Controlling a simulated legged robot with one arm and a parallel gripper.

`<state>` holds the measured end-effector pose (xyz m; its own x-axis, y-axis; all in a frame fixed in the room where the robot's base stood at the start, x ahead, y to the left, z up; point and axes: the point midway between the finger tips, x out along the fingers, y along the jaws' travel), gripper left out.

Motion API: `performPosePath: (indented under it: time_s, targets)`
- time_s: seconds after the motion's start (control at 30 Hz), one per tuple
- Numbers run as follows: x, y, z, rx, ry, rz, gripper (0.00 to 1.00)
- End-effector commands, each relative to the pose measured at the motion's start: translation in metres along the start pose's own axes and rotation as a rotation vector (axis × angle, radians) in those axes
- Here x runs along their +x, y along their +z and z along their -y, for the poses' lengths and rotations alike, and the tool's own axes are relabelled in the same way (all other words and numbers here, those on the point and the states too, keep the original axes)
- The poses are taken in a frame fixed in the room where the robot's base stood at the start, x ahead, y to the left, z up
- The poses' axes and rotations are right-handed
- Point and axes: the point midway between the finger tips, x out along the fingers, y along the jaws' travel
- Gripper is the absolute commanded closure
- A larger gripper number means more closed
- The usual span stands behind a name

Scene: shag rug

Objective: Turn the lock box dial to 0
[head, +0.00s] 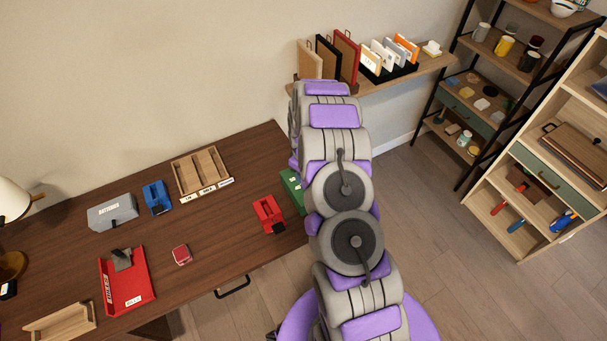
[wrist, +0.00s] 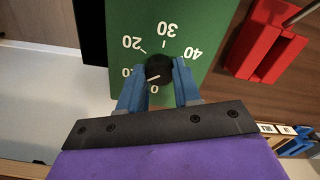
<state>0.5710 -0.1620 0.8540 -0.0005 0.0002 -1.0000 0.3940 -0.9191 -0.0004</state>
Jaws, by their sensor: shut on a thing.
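The green lock box (wrist: 112,38) fills the top middle of the wrist view, its face marked 0, 10, 20, 30 and 40, upside down in the picture. Its black dial (wrist: 158,66) has a white mark pointing to the lower left, between the 10 and the 0. My gripper (wrist: 159,78) is shut on the dial, with one blue finger on either side. In the head view the green lock box (head: 292,186) shows only in part on the desk's right end; my arm hides the rest, the dial and my gripper.
A red holder (head: 268,214) stands on the desk beside the lock box; it also shows in the wrist view (wrist: 265,45). A wooden sorting tray (head: 184,178), a blue stapler-like item (head: 156,197) and a red tray (head: 128,285) lie farther left. Bare desk (head: 215,265) lies between.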

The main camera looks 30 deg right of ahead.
Motion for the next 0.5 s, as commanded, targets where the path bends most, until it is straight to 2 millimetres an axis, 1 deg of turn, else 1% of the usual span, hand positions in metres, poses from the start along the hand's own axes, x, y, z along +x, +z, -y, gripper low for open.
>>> performPosePath:
  time_s: [0.03,0.5]
  targets:
    - [-0.0006,-0.0035,-0.0017,-0.042,0.007,-0.009,0.98]
    - [-0.0013,-0.0036,-0.0014,-0.487,0.010,-0.009,0.98]
